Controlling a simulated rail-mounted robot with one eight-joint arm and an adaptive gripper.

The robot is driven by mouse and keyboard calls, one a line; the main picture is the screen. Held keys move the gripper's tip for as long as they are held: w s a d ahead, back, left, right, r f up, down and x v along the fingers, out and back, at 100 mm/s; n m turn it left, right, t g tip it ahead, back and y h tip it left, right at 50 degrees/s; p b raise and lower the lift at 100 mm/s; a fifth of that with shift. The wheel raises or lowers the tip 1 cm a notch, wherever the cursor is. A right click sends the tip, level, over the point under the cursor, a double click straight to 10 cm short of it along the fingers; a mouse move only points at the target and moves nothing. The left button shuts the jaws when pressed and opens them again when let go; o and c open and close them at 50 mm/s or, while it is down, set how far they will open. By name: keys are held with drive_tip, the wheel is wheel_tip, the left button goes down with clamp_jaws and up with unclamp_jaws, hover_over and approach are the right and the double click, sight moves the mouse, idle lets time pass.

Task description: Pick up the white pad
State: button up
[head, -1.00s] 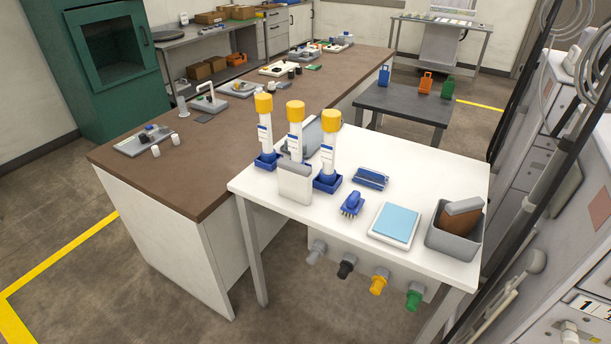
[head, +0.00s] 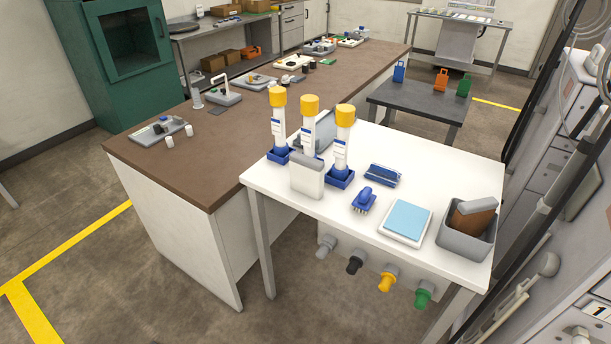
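A flat white pad with a light blue top (head: 406,221) lies on the white table (head: 330,215), near its front right part. Its white rim shows around the blue face, and nothing covers it. A grey bin (head: 466,240) stands just to its right, apart from it. A blue brush with bristles (head: 364,200) lies to its left. A pale upright block (head: 306,179) stands farther left, in front of the yellow-capped bottles. My gripper is not in view.
Three yellow-capped bottles (head: 341,150) stand in blue holders at the table's left. A blue tray-like item (head: 384,175) lies behind the pad. The bin holds a brown item (head: 474,214). Valves (head: 387,280) stick out below the front edge. A brown-topped counter (head: 215,150) runs behind.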

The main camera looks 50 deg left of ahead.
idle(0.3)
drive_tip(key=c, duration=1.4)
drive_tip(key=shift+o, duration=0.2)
